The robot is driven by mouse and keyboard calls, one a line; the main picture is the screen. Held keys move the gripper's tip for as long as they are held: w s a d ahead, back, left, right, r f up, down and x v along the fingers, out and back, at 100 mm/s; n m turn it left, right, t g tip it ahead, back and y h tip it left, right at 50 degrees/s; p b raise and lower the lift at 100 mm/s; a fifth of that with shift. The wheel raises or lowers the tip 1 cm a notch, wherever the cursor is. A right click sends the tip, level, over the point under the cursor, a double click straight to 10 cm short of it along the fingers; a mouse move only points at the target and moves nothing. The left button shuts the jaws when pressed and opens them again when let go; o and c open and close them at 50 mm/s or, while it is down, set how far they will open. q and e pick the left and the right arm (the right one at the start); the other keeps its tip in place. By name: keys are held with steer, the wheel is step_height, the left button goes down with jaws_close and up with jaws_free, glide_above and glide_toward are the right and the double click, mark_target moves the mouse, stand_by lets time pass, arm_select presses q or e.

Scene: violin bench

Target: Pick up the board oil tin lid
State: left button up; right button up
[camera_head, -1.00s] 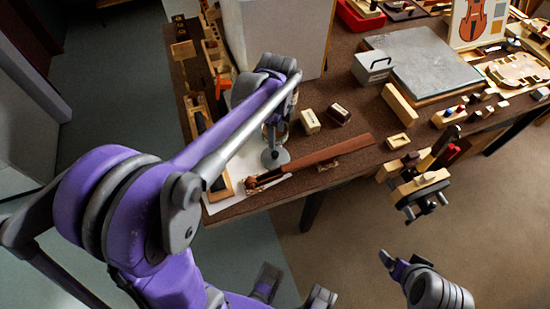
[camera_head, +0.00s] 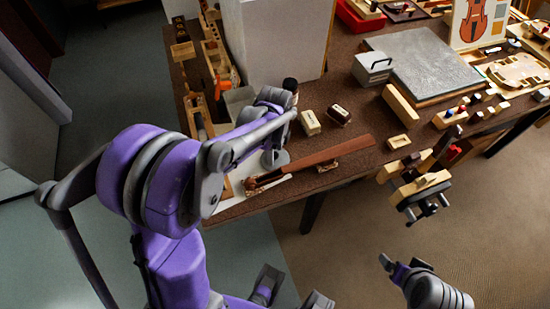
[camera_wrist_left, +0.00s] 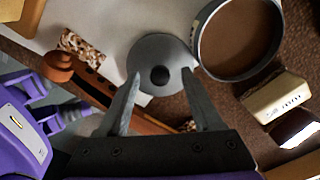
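In the head view my left arm hides most of this gripper and the tin. My right arm shows at the lower right; its finger state is unclear.
A long reddish-brown violin neck (camera_head: 318,158) lies close in front of the lid. Two small blocks, one pale (camera_head: 310,122) and one dark (camera_head: 339,115), stand to the right. A tall grey box (camera_head: 275,45) rises behind. The bench's front edge is near.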

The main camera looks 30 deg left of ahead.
arm_select(q)
jaws_close()
